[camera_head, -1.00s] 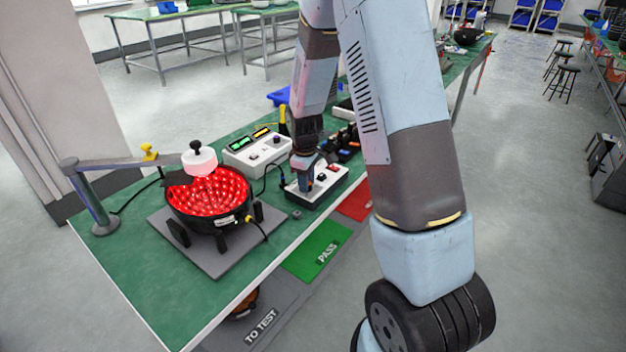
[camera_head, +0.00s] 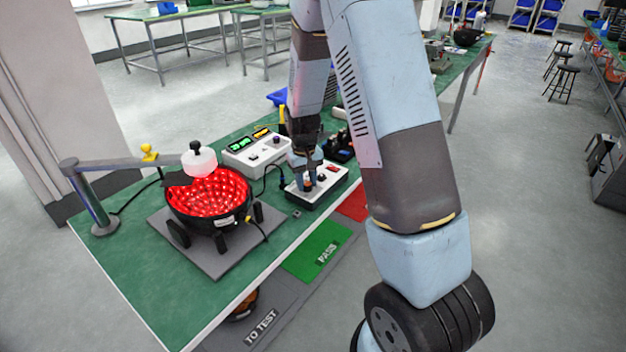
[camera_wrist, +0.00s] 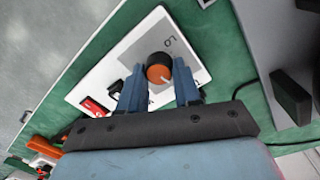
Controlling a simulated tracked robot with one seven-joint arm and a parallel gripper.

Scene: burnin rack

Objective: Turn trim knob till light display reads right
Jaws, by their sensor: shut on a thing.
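The trim knob (camera_wrist: 160,69) is round and black with an orange cap and a white pointer line, on a white control box (camera_wrist: 122,72). My gripper (camera_wrist: 159,72) has its two blue fingers on either side of the knob, gripping it. In the head view my gripper (camera_head: 306,181) points down onto the control box (camera_head: 322,188). A grey-white meter box (camera_head: 256,155) behind it has a green lit display (camera_head: 240,144) and a yellow lit display (camera_head: 262,132); their readings are too small to make out. A black bowl of lit red lights (camera_head: 210,196) stands at left.
A post-mounted arm (camera_head: 120,163) holds a white dome (camera_head: 199,163) over the red lights. A red button (camera_wrist: 95,106) sits on the control box beside my fingers. Cables cross the green bench. Green PASS (camera_head: 318,250) and grey TO TEST (camera_head: 262,325) areas lie in front.

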